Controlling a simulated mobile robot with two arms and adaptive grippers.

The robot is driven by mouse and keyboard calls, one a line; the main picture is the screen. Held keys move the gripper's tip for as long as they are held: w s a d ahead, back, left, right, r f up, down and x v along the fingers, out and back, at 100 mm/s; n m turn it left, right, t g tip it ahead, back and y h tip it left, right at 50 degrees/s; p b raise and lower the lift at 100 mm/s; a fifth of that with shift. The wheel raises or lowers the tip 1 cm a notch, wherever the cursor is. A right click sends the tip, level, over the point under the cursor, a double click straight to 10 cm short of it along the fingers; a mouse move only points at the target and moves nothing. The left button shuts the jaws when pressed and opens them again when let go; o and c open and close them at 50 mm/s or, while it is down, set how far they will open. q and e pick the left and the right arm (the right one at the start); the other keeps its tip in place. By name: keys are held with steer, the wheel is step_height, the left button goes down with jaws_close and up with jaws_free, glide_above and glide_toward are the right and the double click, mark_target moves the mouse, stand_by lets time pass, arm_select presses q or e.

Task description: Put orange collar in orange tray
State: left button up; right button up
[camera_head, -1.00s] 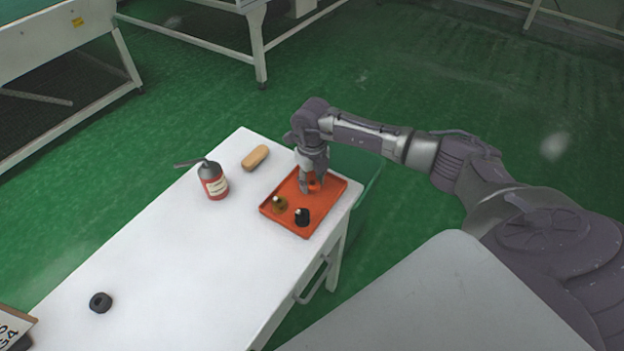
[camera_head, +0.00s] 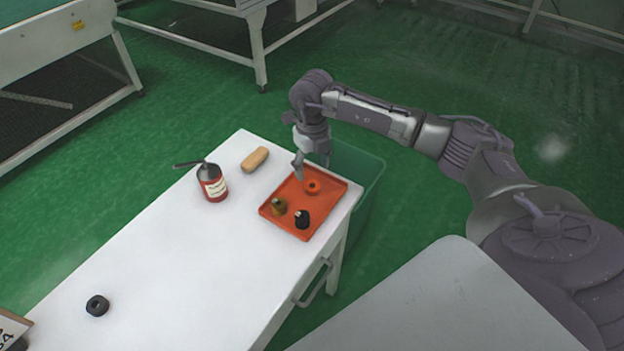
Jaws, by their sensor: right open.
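The orange collar (camera_head: 312,187) lies in the orange tray (camera_head: 282,229), toward the tray's far right part. A brass-coloured part (camera_head: 279,206) and a black part (camera_head: 302,219) also sit in the tray, nearer its front. My right gripper (camera_head: 312,170) is open and empty, just above and behind the collar, apart from it. My left gripper is not in view.
A black ring (camera_head: 97,306) lies at the near left. A green bin (camera_head: 357,165) stands behind the table's right end.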

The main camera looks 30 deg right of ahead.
steer(key=shift+r+b, duration=0.3)
steer(key=shift+r, duration=2.4)
